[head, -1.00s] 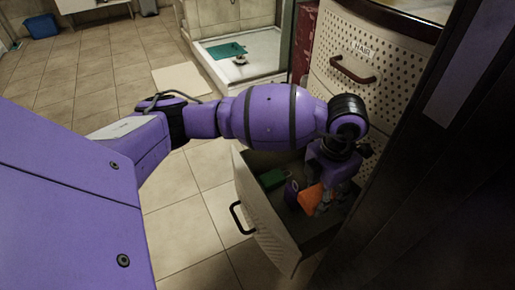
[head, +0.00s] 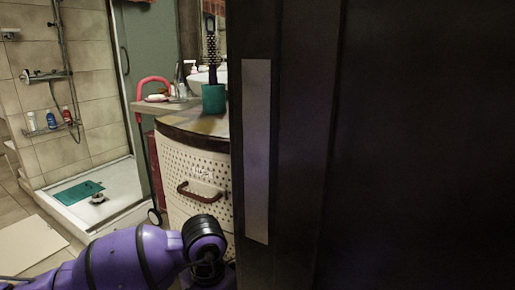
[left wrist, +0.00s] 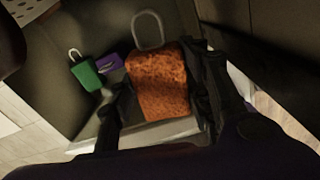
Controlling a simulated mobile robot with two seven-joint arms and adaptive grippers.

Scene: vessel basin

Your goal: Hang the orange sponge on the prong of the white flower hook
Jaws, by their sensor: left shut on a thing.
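The orange sponge (left wrist: 158,80) shows in the left wrist view with a pale loop at its top. My left gripper (left wrist: 165,72) has a dark finger on each side of the sponge and is shut on it. The sponge is over or in the open drawer; its exact height is unclear. In the head view only my left arm shows at the bottom, and the gripper and sponge are out of frame. The white flower hook is not seen in either view. My right gripper is not in view.
A green sponge with a loop (left wrist: 88,76) and a purple object (left wrist: 110,63) lie in the drawer. A tall dark panel (head: 400,150) fills the head view's right half. The perforated cabinet (head: 197,160) has a teal cup (head: 213,98) with a brush on top. A shower (head: 95,205) stands left.

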